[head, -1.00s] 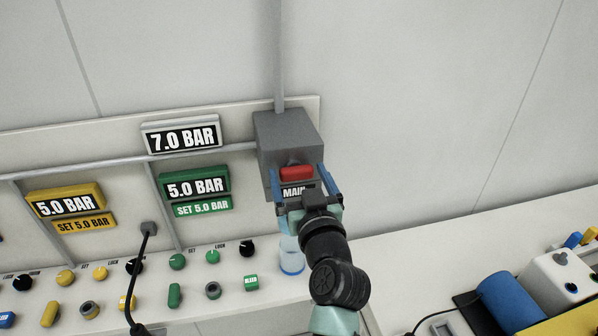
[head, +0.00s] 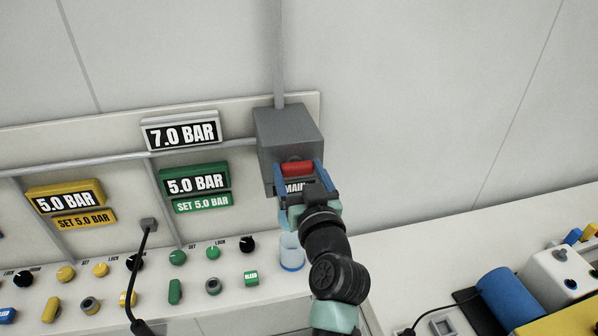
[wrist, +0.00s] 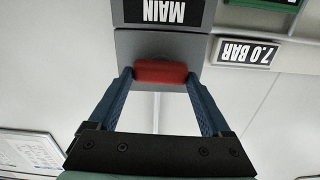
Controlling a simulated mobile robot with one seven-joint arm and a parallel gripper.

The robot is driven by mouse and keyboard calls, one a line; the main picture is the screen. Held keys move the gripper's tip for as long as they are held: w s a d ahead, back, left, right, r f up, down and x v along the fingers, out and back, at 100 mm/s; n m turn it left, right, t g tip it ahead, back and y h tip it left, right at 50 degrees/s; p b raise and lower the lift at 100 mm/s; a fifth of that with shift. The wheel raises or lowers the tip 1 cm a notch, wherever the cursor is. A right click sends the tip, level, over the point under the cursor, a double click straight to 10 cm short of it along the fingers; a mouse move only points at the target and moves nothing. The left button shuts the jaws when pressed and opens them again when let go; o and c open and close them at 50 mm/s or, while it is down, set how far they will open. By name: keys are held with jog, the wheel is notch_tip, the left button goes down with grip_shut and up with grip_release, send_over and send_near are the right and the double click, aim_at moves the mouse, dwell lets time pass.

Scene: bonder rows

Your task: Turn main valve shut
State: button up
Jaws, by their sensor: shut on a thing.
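The main valve is a grey box (head: 284,128) on the wall panel with a red handle (head: 297,168) on its front. The handle lies level, across the picture. A black MAIN label (head: 293,187) sits just below it, partly hidden by my gripper. My gripper (head: 300,173) has its blue fingers at the two ends of the red handle and is shut on it. In the wrist view the red handle (wrist: 160,73) lies between the fingertips, below the upside-down MAIN label (wrist: 164,11).
A display above left reads 7.0 BAR (head: 181,133). Green (head: 195,181) and yellow (head: 65,199) displays each read 5.0 BAR. Several knobs and a clear cup (head: 291,255) stand below. The wall at right is clear. A blue cylinder (head: 508,296) lies at lower right.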

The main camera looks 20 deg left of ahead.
jog(key=m, duration=0.4)
jog(key=shift+d+f+m+b, duration=0.1)
jog(key=shift+m+b, duration=0.2)
jog(key=shift+b, duration=0.05)
jog(key=m, duration=0.4)
jog(key=shift+w+d, duration=0.1)
jog(key=m+p, duration=0.1)
jog(key=m, duration=0.4)
jog(key=shift+f+p, duration=0.15)
jog(key=shift+p, duration=0.2)
jog(key=shift+f+m+p, duration=0.15)
jog(key=shift+m+p, duration=0.5)
jog(key=shift+m, duration=1.25)
jog(key=o, duration=1.2)
jog(key=shift+d, duration=0.1)
jog(key=shift+c, duration=0.2)
jog(key=b+v, duration=0.4)
jog(key=v, duration=0.9)
